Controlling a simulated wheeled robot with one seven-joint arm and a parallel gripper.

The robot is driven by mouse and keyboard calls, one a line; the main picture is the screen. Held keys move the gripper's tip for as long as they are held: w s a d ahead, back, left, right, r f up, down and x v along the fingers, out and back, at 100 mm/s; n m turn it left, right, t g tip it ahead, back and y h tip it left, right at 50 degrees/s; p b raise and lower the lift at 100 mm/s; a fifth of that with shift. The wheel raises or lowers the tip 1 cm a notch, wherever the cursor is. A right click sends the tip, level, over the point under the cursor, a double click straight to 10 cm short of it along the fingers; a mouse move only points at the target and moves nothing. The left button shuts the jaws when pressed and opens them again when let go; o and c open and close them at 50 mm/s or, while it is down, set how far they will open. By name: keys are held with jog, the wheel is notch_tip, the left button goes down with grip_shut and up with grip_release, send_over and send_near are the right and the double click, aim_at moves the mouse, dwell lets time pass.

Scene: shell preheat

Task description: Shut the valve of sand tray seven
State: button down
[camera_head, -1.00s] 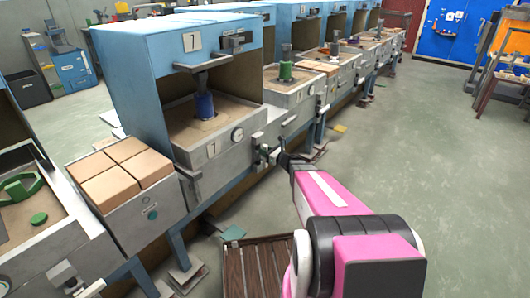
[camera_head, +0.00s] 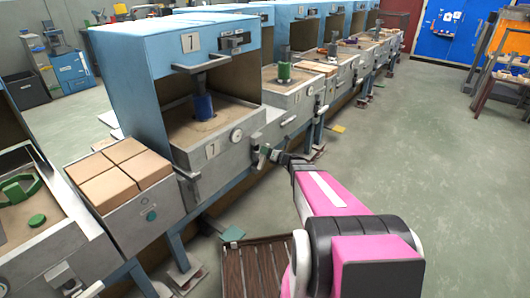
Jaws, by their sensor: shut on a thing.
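Sand tray seven (camera_head: 168,152) is the grey tray under the blue hood marked 7, with a 7 plate and a round gauge (camera_head: 236,135) on its front. A dark blue cylinder (camera_head: 203,107) stands in its sand. Its small valve (camera_head: 257,141) is on the front near the tray's right end. My gripper (camera_head: 265,155) reaches the valve from the right, at the end of my pink arm. It is shut on the valve handle, which is small and largely hidden by the fingers, so its exact angle is unclear.
Tan blocks (camera_head: 120,170) lie on the bench left of tray seven. A tray with a green piece (camera_head: 285,72) stands to the right. A brown slatted platform (camera_head: 258,265) is on the floor below my arm. The floor on the right is clear.

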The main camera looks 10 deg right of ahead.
jog(key=f+m, duration=0.1)
jog(key=m, duration=0.2)
jog(key=f+m, duration=0.1)
jog(key=m, duration=0.3)
jog(key=w+d+f+m, duration=0.1)
jog(key=m, duration=0.3)
jog(key=shift+f+m, duration=0.1)
jog(key=shift+m, duration=0.3)
dwell(0.3)
jog(key=c, duration=0.9)
grip_release()
jog(key=shift+d, duration=0.15)
jog(key=v, duration=1)
jog(key=shift+s+d, duration=0.25)
jog(key=shift+s, duration=0.05)
